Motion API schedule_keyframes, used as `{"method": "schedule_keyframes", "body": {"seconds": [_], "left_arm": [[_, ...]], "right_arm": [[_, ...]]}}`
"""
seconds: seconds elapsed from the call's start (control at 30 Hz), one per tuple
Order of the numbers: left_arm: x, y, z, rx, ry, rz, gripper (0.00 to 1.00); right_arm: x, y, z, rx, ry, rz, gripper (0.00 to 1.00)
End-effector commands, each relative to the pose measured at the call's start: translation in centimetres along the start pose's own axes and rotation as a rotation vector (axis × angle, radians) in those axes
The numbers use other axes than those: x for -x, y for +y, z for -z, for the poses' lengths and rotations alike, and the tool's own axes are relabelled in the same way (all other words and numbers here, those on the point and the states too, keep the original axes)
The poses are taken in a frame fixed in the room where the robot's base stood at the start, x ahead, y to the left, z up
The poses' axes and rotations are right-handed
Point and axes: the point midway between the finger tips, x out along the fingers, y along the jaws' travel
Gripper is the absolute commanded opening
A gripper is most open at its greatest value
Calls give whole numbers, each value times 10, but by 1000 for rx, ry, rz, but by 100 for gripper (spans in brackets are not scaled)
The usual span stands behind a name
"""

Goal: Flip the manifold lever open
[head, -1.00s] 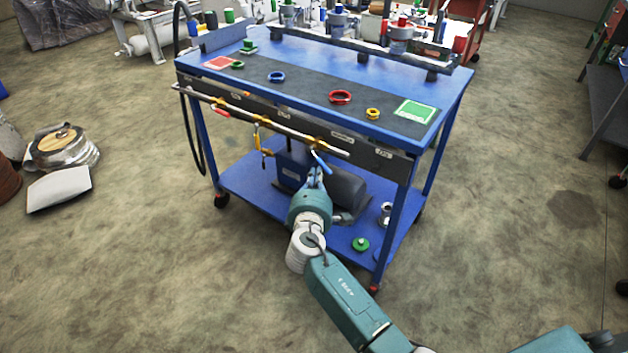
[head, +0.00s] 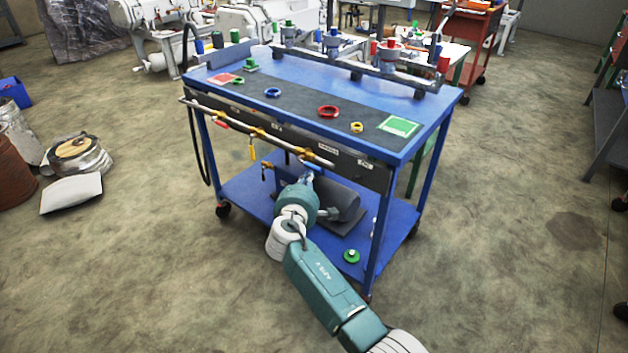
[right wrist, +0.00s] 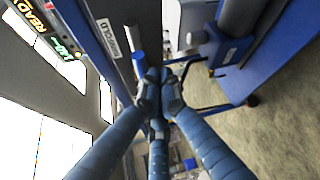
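The manifold pipe (head: 283,143) runs along the cart's front with several coloured levers. The red lever (head: 221,125) lies about along the pipe, and the yellow lever (head: 252,152) hangs down. The blue lever (head: 312,165), near the pipe's right end, looks roughly in line with it. My right gripper (head: 309,177) is just below the blue lever. In the right wrist view my right gripper's fingers (right wrist: 160,90) are drawn together, with the blue lever end (right wrist: 138,61) just beyond their tips. Nothing is clearly gripped; whether they touch is unclear. My left gripper is not in view.
The blue cart (head: 340,75) carries coloured rings, a red card and a green card (head: 399,126) on top. A dark cylinder (head: 337,200) and a green part (head: 351,256) sit on its lower shelf. Open floor surrounds the cart.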

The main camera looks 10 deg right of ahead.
Motion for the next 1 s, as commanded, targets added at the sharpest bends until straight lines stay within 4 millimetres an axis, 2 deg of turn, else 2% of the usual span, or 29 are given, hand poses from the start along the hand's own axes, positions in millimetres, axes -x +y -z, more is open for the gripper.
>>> {"method": "schedule_keyframes", "body": {"seconds": [0.03, 0.57, 1.0], "left_arm": [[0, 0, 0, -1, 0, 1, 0], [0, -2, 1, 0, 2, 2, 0], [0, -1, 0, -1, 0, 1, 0]], "right_arm": [[-1, 5, -1, 2, -3, -5, 0], [4, 8, 0, 4, -1, -10, 0], [66, 2, 1, 5, 0, 2, 0]]}}
